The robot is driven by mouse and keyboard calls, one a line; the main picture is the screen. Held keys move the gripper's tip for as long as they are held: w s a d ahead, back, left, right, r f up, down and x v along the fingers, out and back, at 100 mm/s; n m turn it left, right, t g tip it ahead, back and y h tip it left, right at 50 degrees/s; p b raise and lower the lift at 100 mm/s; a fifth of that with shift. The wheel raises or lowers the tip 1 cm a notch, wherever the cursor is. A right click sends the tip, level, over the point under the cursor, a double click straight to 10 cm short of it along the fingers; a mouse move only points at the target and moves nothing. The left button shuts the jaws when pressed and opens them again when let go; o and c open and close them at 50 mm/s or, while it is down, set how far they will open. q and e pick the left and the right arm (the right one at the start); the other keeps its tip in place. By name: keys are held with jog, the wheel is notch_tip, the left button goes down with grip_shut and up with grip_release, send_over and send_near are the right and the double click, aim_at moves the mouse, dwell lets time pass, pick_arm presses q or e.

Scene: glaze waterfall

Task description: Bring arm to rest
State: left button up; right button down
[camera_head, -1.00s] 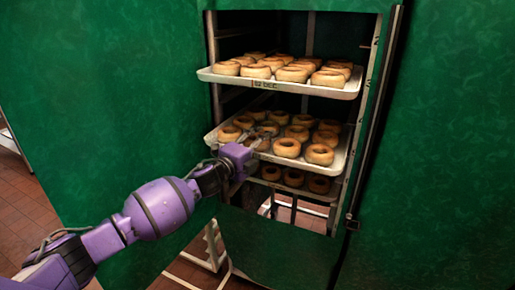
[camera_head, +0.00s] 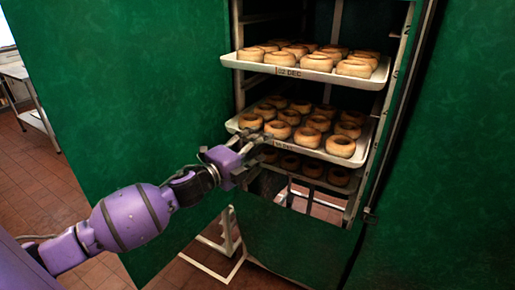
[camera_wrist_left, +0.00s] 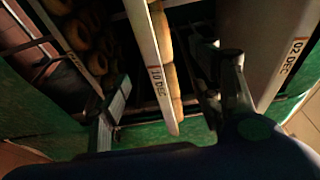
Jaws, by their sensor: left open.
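My left gripper (camera_head: 256,146) is open at the front left of the middle tray (camera_head: 352,160) in the head view. I cannot tell whether a finger touches the tray. The tray holds several ring-shaped pastries (camera_head: 340,146) and sits level in the rack. My purple left arm (camera_head: 138,216) reaches in from the lower left. My right gripper is not in view.
An upper tray (camera_head: 330,76) labelled "02 DEC" and a lower tray (camera_head: 345,187) hold more pastries. Green panels (camera_head: 120,100) flank the rack opening. A metal table (camera_head: 32,112) stands at the far left. Tiled floor (camera_head: 50,190) is open to the left.

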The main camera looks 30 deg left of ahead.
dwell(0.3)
pick_arm(q)
jog(key=s+d+f+n+g+y, duration=0.2)
jog(key=s+f+n, duration=0.6)
jog(key=f, duration=0.5)
jog(key=s+d+f+n+g+y, duration=0.1)
jog(key=s+d+f+n+g, duration=0.3)
jog(key=s+f, duration=0.65)
jog(key=s+d+f+n+g+p, duration=0.1)
jog(key=s+d+f+n, duration=0.1)
jog(key=s+f+n, duration=0.2)
jog(key=s+d+f+n+g+y, duration=0.1)
jog(key=s+f+n, duration=0.3)
jog(key=s+f, duration=0.7)
jog(key=s+d, duration=0.1)
jog(key=s, duration=0.8)
jog(key=shift+s+d+n+g+y+p, duration=0.25)
jog(key=shift+d+n+g+y+p, duration=0.05)
jog(key=shift+d+n+g+p, duration=0.1)
